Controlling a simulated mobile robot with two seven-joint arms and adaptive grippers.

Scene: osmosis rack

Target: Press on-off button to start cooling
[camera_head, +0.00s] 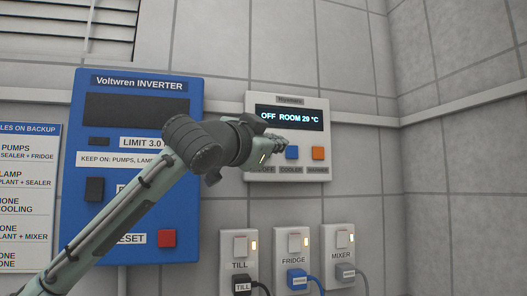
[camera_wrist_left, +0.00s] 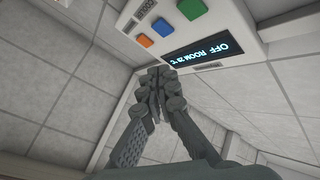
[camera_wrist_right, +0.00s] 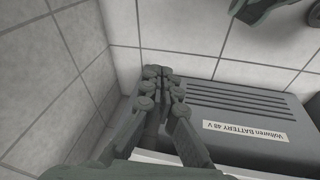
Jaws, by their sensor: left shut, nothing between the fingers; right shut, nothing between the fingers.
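The white wall control panel (camera_head: 262,98) has a dark display (camera_head: 289,118) reading "OFF ROOM 29 °C". A blue button (camera_head: 292,152) and an orange button (camera_head: 318,153) show below it. The green button (camera_wrist_left: 192,8) shows in the left wrist view, at the end of the row beside the blue button (camera_wrist_left: 162,26). In the head view my left gripper hides it and part of its label, which ends in "OFF". My left gripper (camera_head: 283,144) is shut and empty in front of the panel; contact cannot be told. My right gripper (camera_wrist_right: 158,72) is shut and empty, near a dark battery box.
A blue inverter (camera_head: 137,82) hangs left of the panel, partly behind my left arm. Below are switched sockets labelled TILL (camera_head: 239,262), FRIDGE (camera_head: 293,240) and MIXER (camera_head: 341,238), with plugs and cables. The battery box (camera_wrist_right: 235,110) stands by the wall. Wall right of the panel is bare.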

